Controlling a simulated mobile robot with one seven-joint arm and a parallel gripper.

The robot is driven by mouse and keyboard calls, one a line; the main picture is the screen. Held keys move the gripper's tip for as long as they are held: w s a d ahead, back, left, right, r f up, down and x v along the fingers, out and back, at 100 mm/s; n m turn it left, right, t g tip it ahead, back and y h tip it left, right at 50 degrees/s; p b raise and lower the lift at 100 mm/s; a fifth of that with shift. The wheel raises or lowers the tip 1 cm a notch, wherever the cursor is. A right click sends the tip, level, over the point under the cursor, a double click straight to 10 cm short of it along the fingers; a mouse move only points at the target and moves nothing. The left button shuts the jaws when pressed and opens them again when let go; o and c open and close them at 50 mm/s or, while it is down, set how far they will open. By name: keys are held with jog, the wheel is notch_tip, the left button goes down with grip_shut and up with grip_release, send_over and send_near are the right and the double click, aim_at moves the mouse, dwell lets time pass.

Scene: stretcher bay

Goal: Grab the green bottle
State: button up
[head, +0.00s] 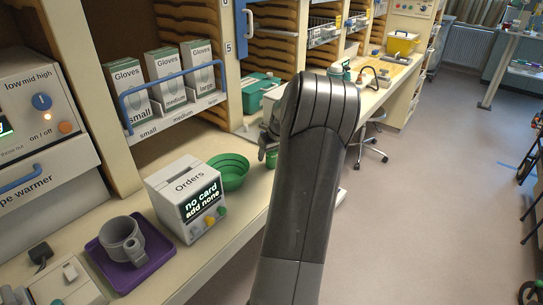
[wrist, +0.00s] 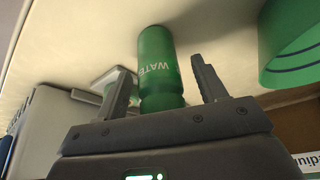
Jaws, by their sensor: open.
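The green bottle (wrist: 156,65), with white "WATER" lettering, shows in the wrist view between the two fingers of my gripper (wrist: 160,72). The fingers stand apart on either side of it, with a gap visible on the right. Contact on the left side cannot be told. In the head view my forearm covers much of this spot; a small green patch, probably the bottle (head: 271,159), shows just left of it, right of the green bowl.
The green bowl (head: 229,172) stands close by on the counter, and it also fills the wrist view's upper right (wrist: 290,45). The Orders box (head: 187,197) and a purple tray (head: 103,262) with a grey mug (head: 121,240) lie nearer. Glove boxes (head: 172,77) stand behind.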

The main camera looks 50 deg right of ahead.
jog(key=shift+f, duration=0.1)
jog(key=shift+c, duration=0.4)
jog(key=c, duration=1.1)
